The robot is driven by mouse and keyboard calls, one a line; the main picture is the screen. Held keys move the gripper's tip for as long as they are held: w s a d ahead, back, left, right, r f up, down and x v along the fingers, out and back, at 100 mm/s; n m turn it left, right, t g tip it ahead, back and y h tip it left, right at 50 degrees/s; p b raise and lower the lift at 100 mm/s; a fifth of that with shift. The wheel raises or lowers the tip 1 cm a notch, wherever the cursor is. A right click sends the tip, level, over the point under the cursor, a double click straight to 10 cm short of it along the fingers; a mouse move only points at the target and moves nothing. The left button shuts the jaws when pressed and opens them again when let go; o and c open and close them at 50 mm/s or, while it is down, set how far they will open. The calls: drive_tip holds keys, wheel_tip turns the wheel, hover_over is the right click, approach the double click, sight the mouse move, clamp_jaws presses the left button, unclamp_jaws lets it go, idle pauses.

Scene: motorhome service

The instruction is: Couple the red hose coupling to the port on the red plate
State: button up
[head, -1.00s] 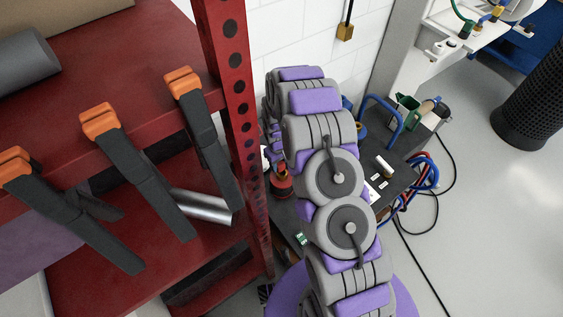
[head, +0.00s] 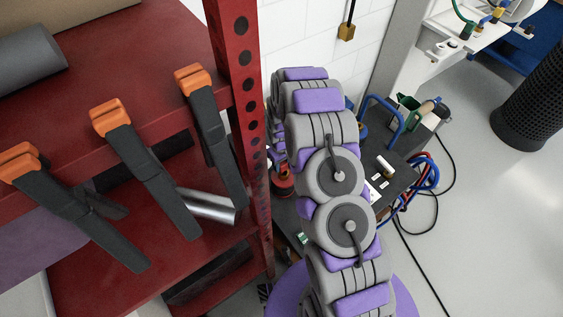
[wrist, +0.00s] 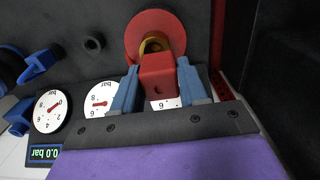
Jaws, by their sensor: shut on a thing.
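The red coupling (wrist: 158,76), a blocky red piece, is held between the blue fingers of my gripper (wrist: 158,88) in the wrist view. The round red plate (wrist: 172,25) is just beyond it, with a brass-coloured port (wrist: 152,44) at its middle. The coupling's far end overlaps the lower part of the port in the picture. I cannot tell whether they touch or how well they line up. In the head view my own arm hides the gripper and the coupling.
Gauges (wrist: 52,114) and a bare grey socket (wrist: 94,43) are left of my gripper, with a blue fitting (wrist: 38,64) further left. In the head view, a red rack (head: 247,110) with orange-and-black clamps (head: 142,160) stands close left of my arm. Open floor lies right.

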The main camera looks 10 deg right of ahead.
sight(283, 167)
drive_tip(key=shift+d+f, duration=0.45)
drive_tip(key=shift+d, duration=0.15)
drive_tip(key=shift+a+f, duration=0.4)
drive_tip(key=shift+f, duration=0.15)
drive_tip(key=shift+d+f, duration=0.2)
drive_tip(key=shift+f, duration=0.35)
drive_tip(key=o, duration=1.2)
drive_tip(key=shift+a, duration=0.1)
drive_tip(key=shift+r, duration=0.1)
